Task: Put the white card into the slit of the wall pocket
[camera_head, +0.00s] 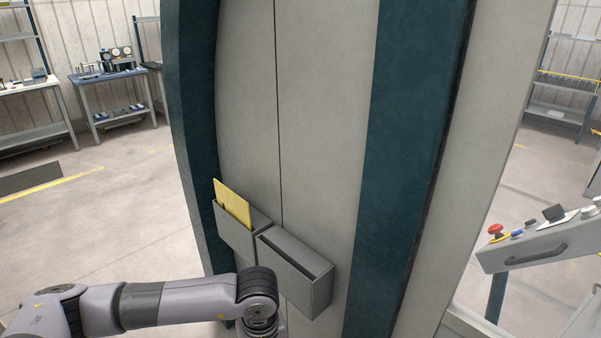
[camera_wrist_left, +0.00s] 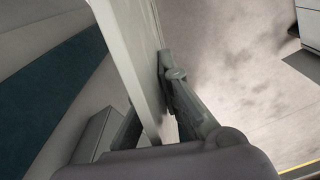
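The wall pocket is a pair of grey boxes on the machine's front in the head view. The left box (camera_head: 236,236) has a yellow card (camera_head: 233,203) standing in it. The right box (camera_head: 296,272) has a dark open slit along its top, with nothing standing in it. My left arm reaches in just below the boxes; its gripper is below the head view's edge. In the left wrist view my left gripper (camera_wrist_left: 152,98) has its fingers on either side of a pale flat piece, apparently the white card (camera_wrist_left: 132,62), seen nearly edge-on. My right gripper is not in view.
The machine front (camera_head: 320,120) rises behind the pockets, with a dark teal strip (camera_head: 405,130) to their right. A control panel (camera_head: 540,245) with a red button juts out at the right.

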